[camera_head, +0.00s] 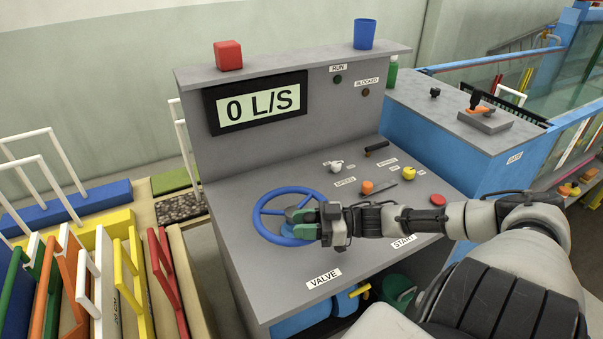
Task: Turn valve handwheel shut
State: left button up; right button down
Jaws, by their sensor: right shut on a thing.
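The valve handwheel (264,200) is a blue ring with spokes, lying on the grey console top above the label VALVE (323,279). My right gripper (304,224) reaches in from the right and is shut on the wheel at its right side. The fingers hide that part of the rim and part of the hub. The display (256,103) on the console's back panel reads 0 L/S. My left gripper is not in view.
An orange knob (367,187), a yellow knob (408,173) and a red button (437,200) sit right of the wheel. A red cube (228,56) and a blue cup (364,34) stand on the top ledge. Coloured handled boards (130,275) stand at left.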

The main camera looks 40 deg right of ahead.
jog(key=shift+s+f, duration=0.1)
jog(key=shift+f, duration=0.1)
jog(key=c, duration=1.1)
grip_release()
jog(key=o, duration=0.3)
jog(key=shift+s+r, duration=0.15)
jog(key=shift+s, duration=0.1)
jog(key=shift+w, duration=0.1)
jog(key=p+v, duration=0.2)
jog(key=v, duration=0.9)
